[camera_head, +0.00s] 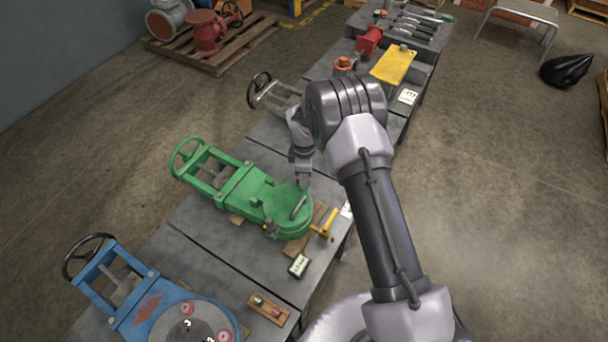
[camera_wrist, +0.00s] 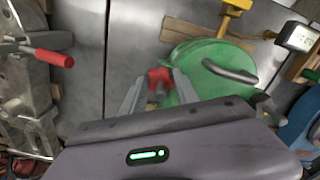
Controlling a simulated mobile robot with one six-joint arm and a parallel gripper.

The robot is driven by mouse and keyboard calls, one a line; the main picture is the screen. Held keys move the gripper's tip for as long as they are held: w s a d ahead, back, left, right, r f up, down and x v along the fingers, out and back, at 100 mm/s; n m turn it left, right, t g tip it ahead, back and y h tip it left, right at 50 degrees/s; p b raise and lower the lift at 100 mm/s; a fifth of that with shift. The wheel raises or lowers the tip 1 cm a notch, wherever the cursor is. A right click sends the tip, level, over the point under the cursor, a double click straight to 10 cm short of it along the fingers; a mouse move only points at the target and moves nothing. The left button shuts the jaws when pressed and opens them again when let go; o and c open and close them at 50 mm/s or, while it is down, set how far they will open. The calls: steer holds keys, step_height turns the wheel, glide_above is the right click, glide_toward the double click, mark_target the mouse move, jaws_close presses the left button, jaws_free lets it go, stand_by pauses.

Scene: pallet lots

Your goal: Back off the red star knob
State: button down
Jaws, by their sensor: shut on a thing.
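The red star knob (camera_wrist: 160,77) shows in the wrist view at the edge of the round green cover (camera_wrist: 205,62). My gripper (camera_wrist: 159,84) has a grey finger on each side of the knob and is shut on it. In the head view my gripper (camera_head: 302,180) reaches down to the far edge of the green valve (camera_head: 255,194), which lies on the grey bench. The knob is mostly hidden there by the fingers. The cover has a curved grey handle (camera_wrist: 230,72) and looks closed.
A yellow-handled tool (camera_head: 326,224) and a small display (camera_head: 299,265) are near the green valve. A blue valve (camera_head: 133,297) lies nearer, and a grey valve (camera_head: 275,95) lies beyond. A red-handled lever (camera_wrist: 54,57) shows at left in the wrist view.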

steer(key=shift+n, duration=1.8)
steer(key=c, duration=0.9)
jaws_free()
step_height(320, 180, up, 18)
steer(key=p, duration=0.5)
steer(key=shift+f, duration=0.25)
